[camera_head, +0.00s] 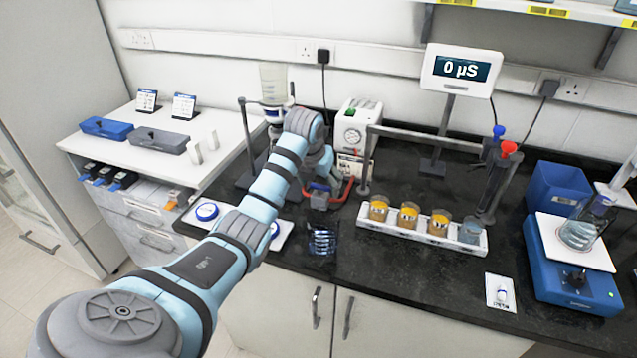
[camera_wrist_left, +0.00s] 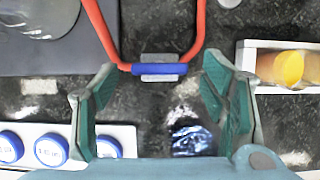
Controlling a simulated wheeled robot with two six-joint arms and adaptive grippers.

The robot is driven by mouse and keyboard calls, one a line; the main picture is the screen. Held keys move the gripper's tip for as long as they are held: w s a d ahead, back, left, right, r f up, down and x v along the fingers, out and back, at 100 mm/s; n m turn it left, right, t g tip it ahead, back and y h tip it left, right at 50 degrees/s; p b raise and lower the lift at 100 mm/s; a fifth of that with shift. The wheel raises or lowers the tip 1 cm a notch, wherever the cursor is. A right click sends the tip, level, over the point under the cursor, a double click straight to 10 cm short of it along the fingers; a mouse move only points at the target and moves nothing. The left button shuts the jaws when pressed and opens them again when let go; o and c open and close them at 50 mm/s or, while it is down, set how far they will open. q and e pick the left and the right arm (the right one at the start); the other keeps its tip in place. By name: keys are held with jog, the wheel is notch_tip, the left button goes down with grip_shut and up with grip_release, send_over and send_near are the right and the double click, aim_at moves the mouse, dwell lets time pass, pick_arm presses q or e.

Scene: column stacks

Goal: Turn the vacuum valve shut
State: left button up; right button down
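A red hose (camera_wrist_left: 104,30) makes a U-shaped loop, with a grey in-line valve (camera_wrist_left: 160,57) at its near bend. The valve's blue handle (camera_wrist_left: 160,69) lies crosswise in the left wrist view, lined up with the valve body. My left gripper (camera_wrist_left: 157,90) is open, with its fingers on either side of the valve and nothing between the pads touching it. In the head view, the red hose (camera_head: 348,190) shows in front of the white pump (camera_head: 352,130), and my left arm and gripper (camera_head: 322,192) partly hide the valve. My right gripper is not in view.
A white rack of amber jars (camera_head: 408,233) stands right of the gripper. White-and-blue lidded containers (camera_head: 207,211) sit to the left. A crumpled blue clear item (camera_head: 322,240) lies near the front edge. A blue stirrer (camera_head: 560,275) stands far right.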

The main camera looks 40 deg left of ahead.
pick_arm(q)
jog(key=c, duration=1.1)
jog(key=shift+a, duration=0.1)
